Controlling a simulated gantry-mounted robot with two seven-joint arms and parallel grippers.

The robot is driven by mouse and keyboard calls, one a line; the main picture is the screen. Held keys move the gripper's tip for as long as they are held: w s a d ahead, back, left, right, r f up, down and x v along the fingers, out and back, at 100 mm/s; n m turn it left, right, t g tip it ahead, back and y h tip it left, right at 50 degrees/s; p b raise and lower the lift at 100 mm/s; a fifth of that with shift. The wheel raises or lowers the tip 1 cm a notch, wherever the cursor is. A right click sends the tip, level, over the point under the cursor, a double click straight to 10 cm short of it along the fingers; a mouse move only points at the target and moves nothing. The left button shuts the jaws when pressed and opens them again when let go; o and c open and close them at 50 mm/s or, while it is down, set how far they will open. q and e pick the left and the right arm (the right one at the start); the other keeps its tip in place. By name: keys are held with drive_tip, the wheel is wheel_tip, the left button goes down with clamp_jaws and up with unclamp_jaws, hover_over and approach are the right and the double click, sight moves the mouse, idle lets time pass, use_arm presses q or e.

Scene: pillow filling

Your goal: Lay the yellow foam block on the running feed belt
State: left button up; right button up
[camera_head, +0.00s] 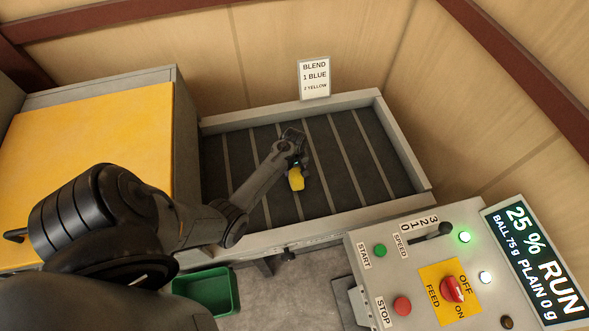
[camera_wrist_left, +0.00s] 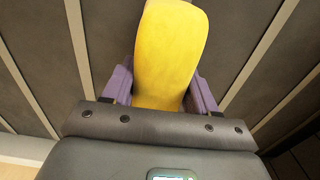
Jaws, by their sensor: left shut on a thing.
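The yellow foam block (camera_head: 296,180) is at my left gripper (camera_head: 299,166), over the middle of the dark feed belt (camera_head: 345,160). In the left wrist view the block (camera_wrist_left: 170,50) fills the space between the purple fingers of the gripper (camera_wrist_left: 160,90), which are shut on it. The belt (camera_wrist_left: 40,60) with its pale cross strips lies behind the block in that view. I cannot tell whether the block touches the belt. My right gripper is in neither view.
A light frame (camera_head: 412,140) borders the belt. A sign (camera_head: 314,78) behind it reads "BLEND 1 BLUE 2 YELLOW". The control panel (camera_head: 380,285) is at front right, with a display (camera_head: 540,268) reading "25 % RUN". A green bin (camera_head: 208,291) stands below the belt.

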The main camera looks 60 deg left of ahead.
use_arm(q)
drive_tip(key=shift+f, duration=0.1)
drive_tip(key=shift+f, duration=0.4)
drive_tip(key=shift+f, duration=0.1)
drive_tip(key=o, duration=1.1)
drive_tip(key=shift+c, duration=0.2)
wheel_tip(320, 180, up, 13)
drive_tip(key=p, duration=0.1)
idle(0.7)
